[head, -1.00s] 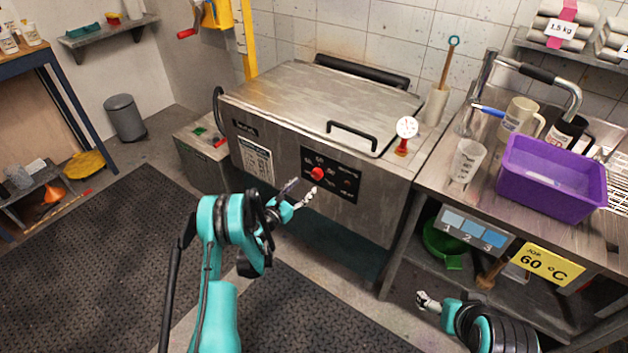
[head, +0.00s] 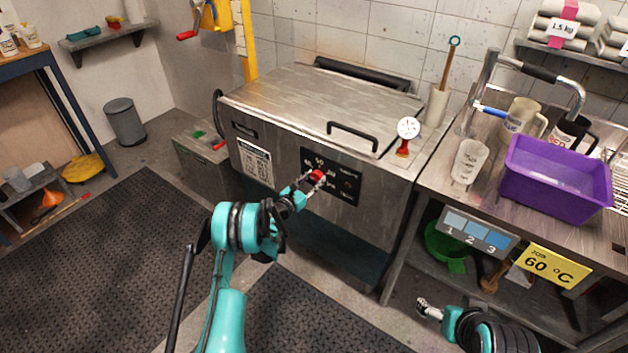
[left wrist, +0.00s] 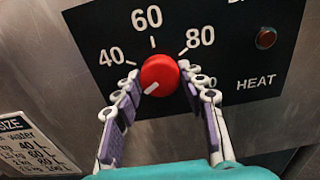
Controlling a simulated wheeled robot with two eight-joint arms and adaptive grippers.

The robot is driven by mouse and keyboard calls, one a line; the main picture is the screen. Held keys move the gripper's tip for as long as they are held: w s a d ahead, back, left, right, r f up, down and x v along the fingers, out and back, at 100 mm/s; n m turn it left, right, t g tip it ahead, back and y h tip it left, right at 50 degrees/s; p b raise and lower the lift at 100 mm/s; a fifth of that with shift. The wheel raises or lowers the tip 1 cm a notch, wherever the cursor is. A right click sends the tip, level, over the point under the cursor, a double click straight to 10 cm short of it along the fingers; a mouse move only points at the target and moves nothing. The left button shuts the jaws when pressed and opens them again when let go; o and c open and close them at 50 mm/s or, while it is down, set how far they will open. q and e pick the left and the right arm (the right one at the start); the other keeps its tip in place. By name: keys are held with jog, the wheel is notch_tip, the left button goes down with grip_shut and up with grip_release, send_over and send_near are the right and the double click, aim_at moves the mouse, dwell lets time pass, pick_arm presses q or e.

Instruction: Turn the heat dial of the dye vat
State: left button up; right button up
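The dye vat (head: 285,150) is a steel box with its lid down. Its black control panel (head: 345,188) carries the red heat dial (head: 318,175), which shows large in the left wrist view (left wrist: 160,72). The dial's white mark points to the lower left, below the 40 label; 60 is above it and 80 to its upper right. A further label at right is partly covered. My left gripper (head: 313,180) is at the dial, its fingers apart on either side, with small gaps visible in the left wrist view (left wrist: 158,78). My right gripper (head: 426,308) is low at the right, away from the vat.
A yellow sign (head: 541,264) reads 60 °C on the right bench. A purple tub (head: 555,180), a white cup (head: 468,160) and a mug stand on that bench. A dial thermometer (head: 408,130) stands at the vat's right edge. Floor mats lie in front.

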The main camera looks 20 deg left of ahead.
pick_arm(q)
jog(key=c, duration=0.4)
jog(key=shift+m, duration=0.3)
jog(key=m, duration=0.4)
jog(key=shift+m, duration=0.3)
jog(key=m, duration=0.4)
jog(key=shift+m, duration=0.3)
jog(key=m, duration=0.4)
jog(key=shift+m, duration=0.3)
jog(key=m, duration=0.9)
jog(key=shift+m, duration=0.3)
